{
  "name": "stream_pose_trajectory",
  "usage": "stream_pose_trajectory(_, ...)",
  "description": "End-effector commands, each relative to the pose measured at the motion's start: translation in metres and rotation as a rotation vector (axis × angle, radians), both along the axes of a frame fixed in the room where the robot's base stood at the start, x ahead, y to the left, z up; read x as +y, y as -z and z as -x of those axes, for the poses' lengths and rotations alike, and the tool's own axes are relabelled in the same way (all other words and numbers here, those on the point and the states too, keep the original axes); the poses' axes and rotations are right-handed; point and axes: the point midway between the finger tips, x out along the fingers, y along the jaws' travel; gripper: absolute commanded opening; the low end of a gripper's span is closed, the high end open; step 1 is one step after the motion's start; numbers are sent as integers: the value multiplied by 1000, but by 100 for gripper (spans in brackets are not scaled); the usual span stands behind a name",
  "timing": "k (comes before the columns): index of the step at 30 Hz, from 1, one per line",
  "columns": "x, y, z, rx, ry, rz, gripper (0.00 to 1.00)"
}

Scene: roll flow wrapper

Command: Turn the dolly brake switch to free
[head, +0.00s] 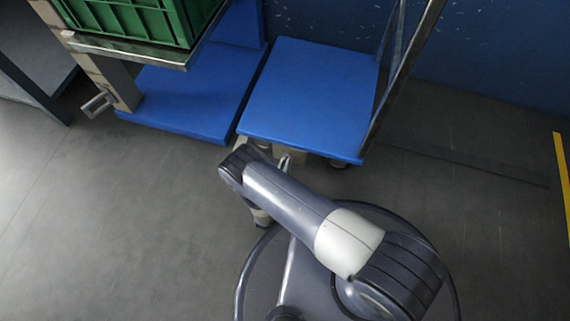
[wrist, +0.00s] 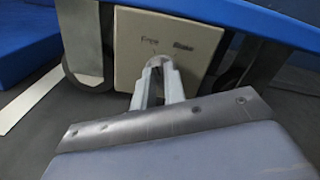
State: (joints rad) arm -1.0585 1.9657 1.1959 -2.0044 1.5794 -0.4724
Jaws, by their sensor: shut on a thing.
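The dolly has a blue deck (head: 310,95); its blue edge also crosses the top of the wrist view (wrist: 240,18). Below that edge is a beige panel (wrist: 135,62) with the printed words "Free" on the left and "Brake" on the right. My gripper (wrist: 158,68) is in front of the panel, below the two words, with its pale fingers closed together on the small grey brake switch (wrist: 157,61). The fingers cover most of the switch, so I cannot tell which word it points to. In the head view my arm reaches to the dolly's near edge.
A caster wheel (wrist: 88,70) stands left of the panel. Another blue platform (head: 190,95) is directly left of the dolly, with a green crate (head: 135,20) on a metal shelf above it. Open grey floor lies at the left and right.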

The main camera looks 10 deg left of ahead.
Motion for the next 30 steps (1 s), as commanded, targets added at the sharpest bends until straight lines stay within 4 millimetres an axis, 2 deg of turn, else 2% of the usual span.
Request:
stream_pose_trajectory(19, 0, 0, 0, 4, -1, 50, 0)
stream_pose_trajectory(20, 0, 0, 0, 4, -1, 50, 14)
stream_pose_trajectory(21, 0, 0, 0, 4, -1, 49, 17)
stream_pose_trajectory(27, 0, 0, 0, 4, -1, 49, 34)
stream_pose_trajectory(30, 0, 0, 0, 4, -1, 49, 34)
